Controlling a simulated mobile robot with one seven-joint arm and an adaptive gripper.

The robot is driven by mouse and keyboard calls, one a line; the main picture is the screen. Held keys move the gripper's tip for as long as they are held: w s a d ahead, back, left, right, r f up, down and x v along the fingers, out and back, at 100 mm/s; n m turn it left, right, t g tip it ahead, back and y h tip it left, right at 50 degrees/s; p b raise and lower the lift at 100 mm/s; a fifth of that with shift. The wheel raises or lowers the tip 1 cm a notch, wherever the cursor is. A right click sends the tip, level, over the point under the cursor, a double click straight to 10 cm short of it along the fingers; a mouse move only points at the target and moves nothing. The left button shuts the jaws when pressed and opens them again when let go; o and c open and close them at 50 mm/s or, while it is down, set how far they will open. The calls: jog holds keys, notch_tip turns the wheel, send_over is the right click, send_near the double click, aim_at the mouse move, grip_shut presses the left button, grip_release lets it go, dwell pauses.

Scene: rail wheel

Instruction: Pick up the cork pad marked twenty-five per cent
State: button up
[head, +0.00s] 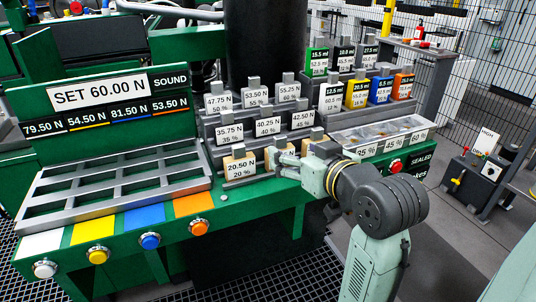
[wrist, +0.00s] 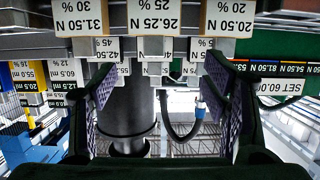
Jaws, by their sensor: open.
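The cork pad marked 26.25 N, 25 % (wrist: 168,18) stands upside down at the top middle of the wrist view. In the head view its tan edge (head: 270,153) shows on the lowest step, mostly hidden by my gripper (head: 286,160). My gripper is open, and its two purple-lined fingers (wrist: 160,90) stand wide apart in the wrist view. The 25 % label lies centred between them, beyond the fingertips. I cannot tell whether a finger touches the pad.
The 20.50 N, 20 % pad (head: 240,166) stands close on the left, and the 31.50 N, 30 % pad (wrist: 85,16) on the other side. Stepped rows of labelled blocks (head: 267,126) rise behind. A metal tray (head: 385,133) lies right; an empty slotted rack (head: 120,185) lies left.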

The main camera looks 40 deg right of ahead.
aim_at(281, 145)
jog(key=x, duration=0.3)
jog(key=p+x, duration=0.1)
jog(key=x, duration=0.2)
jog(key=p+x, duration=0.1)
jog(key=x, duration=0.3)
jog(key=shift+s+d+f, duration=0.1)
jog(key=shift+d+f, duration=0.25)
jog(key=shift+f, duration=0.05)
jog(key=c, duration=1)
